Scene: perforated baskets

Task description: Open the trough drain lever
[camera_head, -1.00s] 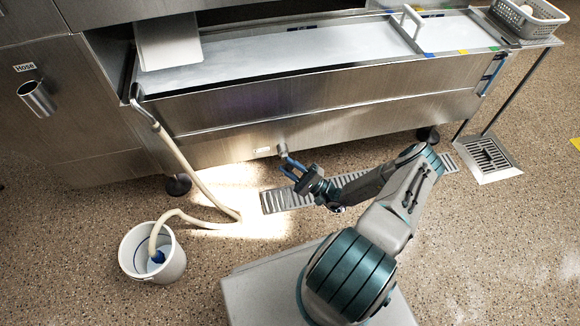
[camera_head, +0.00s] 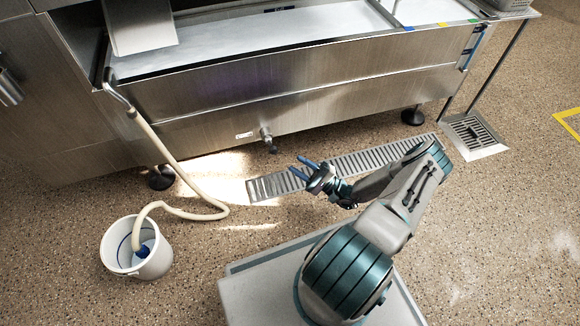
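The steel trough (camera_head: 330,103) has a short metal drain fitting (camera_head: 266,136) low on its front wall, beside a small label plate. A small dark end hangs just below the fitting. The lever is too small to make out clearly, so I cannot tell its position. My gripper (camera_head: 302,167) is below and to the right of the fitting, above the floor grate. Its two blue fingers are spread apart with nothing between them, clear of the fitting.
A slotted floor drain (camera_head: 350,164) runs in front of the trough. A white bucket (camera_head: 124,262) with a pale hose (camera_head: 160,150) in it stands at the left. A square floor grate (camera_head: 474,133) lies at the right. Floor around the gripper is clear.

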